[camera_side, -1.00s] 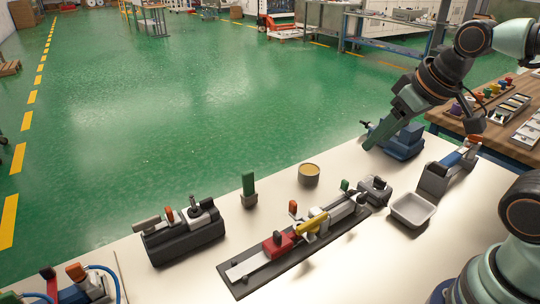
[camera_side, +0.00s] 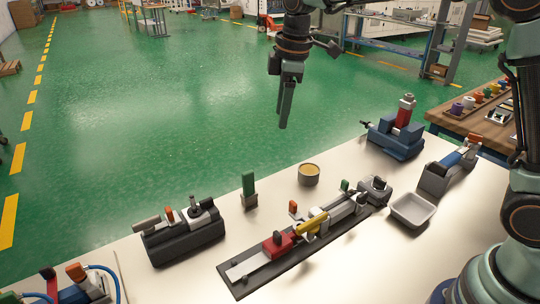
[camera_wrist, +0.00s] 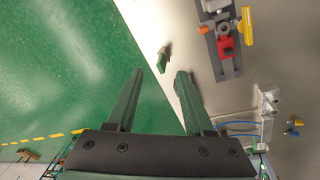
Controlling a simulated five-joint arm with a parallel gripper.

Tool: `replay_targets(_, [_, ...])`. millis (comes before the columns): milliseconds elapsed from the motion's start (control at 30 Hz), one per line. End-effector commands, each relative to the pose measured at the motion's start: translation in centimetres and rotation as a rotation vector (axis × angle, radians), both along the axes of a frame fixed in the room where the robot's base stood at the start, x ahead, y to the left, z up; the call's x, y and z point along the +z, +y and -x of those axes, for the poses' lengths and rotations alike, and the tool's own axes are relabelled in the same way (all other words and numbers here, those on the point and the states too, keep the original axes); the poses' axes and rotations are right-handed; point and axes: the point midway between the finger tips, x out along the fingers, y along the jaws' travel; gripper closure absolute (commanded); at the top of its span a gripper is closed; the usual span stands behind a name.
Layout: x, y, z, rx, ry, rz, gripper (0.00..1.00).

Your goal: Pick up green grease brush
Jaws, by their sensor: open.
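The green grease brush (camera_side: 248,185) stands upright on the white bench near its far edge, its lower end in a small grey holder (camera_side: 250,201). In the wrist view the brush (camera_wrist: 162,60) shows small, just beyond and between the fingertips. My gripper (camera_side: 284,122) points down, open and empty. In the side view it is higher in the picture than the brush and to its right, clear of the bench. Both fingers of my gripper (camera_wrist: 160,74) show apart in the wrist view.
A round tin (camera_side: 309,174) stands right of the brush. A dark fixture (camera_side: 183,238) lies to its left. A long dark rail (camera_side: 245,284) with red and yellow parts lies in front. A grey tray (camera_side: 412,209) and blue vise (camera_side: 396,140) are farther right.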

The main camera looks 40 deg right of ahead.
Motion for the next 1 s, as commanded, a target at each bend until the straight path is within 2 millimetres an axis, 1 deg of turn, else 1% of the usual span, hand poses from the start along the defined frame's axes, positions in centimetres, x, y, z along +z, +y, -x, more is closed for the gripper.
replay_targets(33, [-1.2,0.8,-1.1,0.061,0.025,0.012,0.47])
replay_targets(100, [-2.6,1.8,-2.4,0.151,0.05,0.027,0.47])
replay_targets(200, [-4.8,3.2,-3.9,0.274,0.086,0.045,0.47])
replay_targets(333, [-7.4,4.7,-5.1,0.406,0.121,0.06,0.47])
replay_targets(400, [-8.4,5.2,-5.5,0.458,0.135,0.065,0.47])
replay_targets(500, [-9.4,5.7,-5.8,0.505,0.147,0.068,0.47])
replay_targets(667, [-10.8,5.9,-5.9,0.527,0.154,0.071,0.47])
replay_targets(900, [-14.7,5.9,-5.8,0.525,0.154,0.07,0.47])
replay_targets(1000, [-15.9,5.9,-5.8,0.525,0.154,0.071,0.47])
